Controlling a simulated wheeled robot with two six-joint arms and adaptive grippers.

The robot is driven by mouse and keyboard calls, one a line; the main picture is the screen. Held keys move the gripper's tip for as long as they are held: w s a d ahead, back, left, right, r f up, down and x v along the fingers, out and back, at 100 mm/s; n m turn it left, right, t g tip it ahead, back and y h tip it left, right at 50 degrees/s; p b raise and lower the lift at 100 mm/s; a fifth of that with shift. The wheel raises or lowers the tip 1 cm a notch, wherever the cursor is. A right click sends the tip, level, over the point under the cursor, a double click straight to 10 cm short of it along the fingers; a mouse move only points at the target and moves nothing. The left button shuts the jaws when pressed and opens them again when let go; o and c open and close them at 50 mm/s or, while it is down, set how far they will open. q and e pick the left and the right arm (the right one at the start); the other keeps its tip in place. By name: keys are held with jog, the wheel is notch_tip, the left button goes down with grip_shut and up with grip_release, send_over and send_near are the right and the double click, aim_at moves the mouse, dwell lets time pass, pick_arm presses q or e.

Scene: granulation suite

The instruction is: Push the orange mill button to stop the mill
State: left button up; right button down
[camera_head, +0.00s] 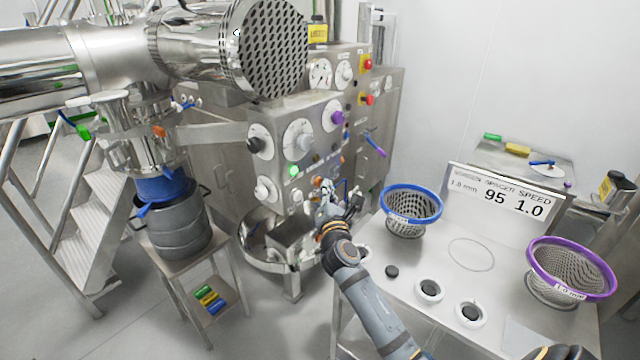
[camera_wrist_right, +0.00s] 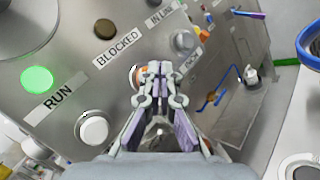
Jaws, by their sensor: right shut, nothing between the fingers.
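The control panel (camera_head: 318,140) stands at the middle of the head view. The orange mill button (camera_head: 317,182) is on its lower part. In the right wrist view the orange button (camera_wrist_right: 135,77) shows as an orange edge with a pale ring, partly hidden by my fingers. My right gripper (camera_head: 328,192) is shut and empty, with its fingertips (camera_wrist_right: 157,68) at the button's right side in that view. I cannot tell whether they touch it. The green RUN lamp (camera_wrist_right: 37,79) is lit; it also shows in the head view (camera_head: 294,170).
A white knob (camera_wrist_right: 93,129) sits below the button, and labelled BLOCKED and IN LINE lamps are above. A steel bowl (camera_head: 250,254) lies below the panel. A table (camera_head: 440,270) with a blue-rimmed basket (camera_head: 412,201) and purple-rimmed basket (camera_head: 571,268) stands right.

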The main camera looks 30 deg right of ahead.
jog(key=shift+w+a, duration=0.15)
jog(key=shift+w, duration=0.3)
dwell(0.6)
jog(key=shift+s+d, duration=0.35)
jog(key=shift+s, duration=0.45)
jog(key=shift+s, duration=0.1)
jog(key=shift+s+d+p, duration=0.15)
jog(key=shift+s+d, duration=0.15)
jog(key=shift+s, duration=0.45)
jog(key=shift+s+d+p, duration=0.1)
jog(key=shift+s+d, duration=0.25)
jog(key=shift+s, duration=0.35)
jog(key=shift+s+d+p, duration=0.15)
jog(key=shift+s+d, duration=0.15)
jog(key=shift+s, duration=0.45)
jog(key=shift+f, duration=0.1)
